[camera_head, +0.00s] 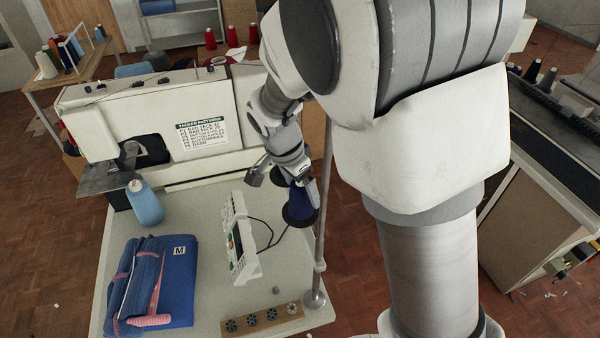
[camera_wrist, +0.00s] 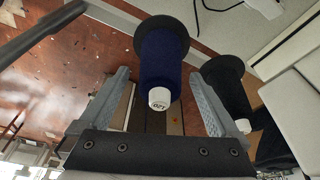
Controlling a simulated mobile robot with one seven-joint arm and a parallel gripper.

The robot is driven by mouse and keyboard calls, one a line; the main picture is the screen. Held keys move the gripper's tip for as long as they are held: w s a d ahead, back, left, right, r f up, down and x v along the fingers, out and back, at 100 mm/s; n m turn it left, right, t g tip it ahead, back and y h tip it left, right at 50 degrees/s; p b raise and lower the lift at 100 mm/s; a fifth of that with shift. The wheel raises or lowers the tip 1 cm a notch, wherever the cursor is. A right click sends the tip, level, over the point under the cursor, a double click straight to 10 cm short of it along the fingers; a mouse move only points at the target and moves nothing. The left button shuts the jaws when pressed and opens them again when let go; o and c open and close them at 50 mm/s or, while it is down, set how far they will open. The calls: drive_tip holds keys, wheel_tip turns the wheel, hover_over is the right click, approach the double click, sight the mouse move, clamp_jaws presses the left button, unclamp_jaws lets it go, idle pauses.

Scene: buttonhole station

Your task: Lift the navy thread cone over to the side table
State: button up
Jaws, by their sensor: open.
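The navy thread cone (camera_head: 300,203) stands on a black disc beside the thin upright pole at the right of the sewing table. In the wrist view the navy cone (camera_wrist: 161,65) shows its white labelled tip pointing towards me. My gripper (camera_head: 282,178) is at the cone's upper part in the head view. In the wrist view my gripper (camera_wrist: 160,85) is open, with one finger on each side of the cone's tip and visible gaps. My gripper hides part of the cone in the head view. I cannot tell for sure which table is the side table.
A black cone (camera_wrist: 228,88) stands close outside the right finger. The sewing machine (camera_head: 160,120), a light blue cone (camera_head: 145,203), folded blue cloth (camera_head: 160,280) and a control panel (camera_head: 238,238) are on the sewing table. A wooden table (camera_head: 82,71) with several cones stands back left.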

drive_tip(key=c, duration=1.5)
drive_tip(key=shift+r, duration=0.1)
drive_tip(key=shift+c, duration=0.2)
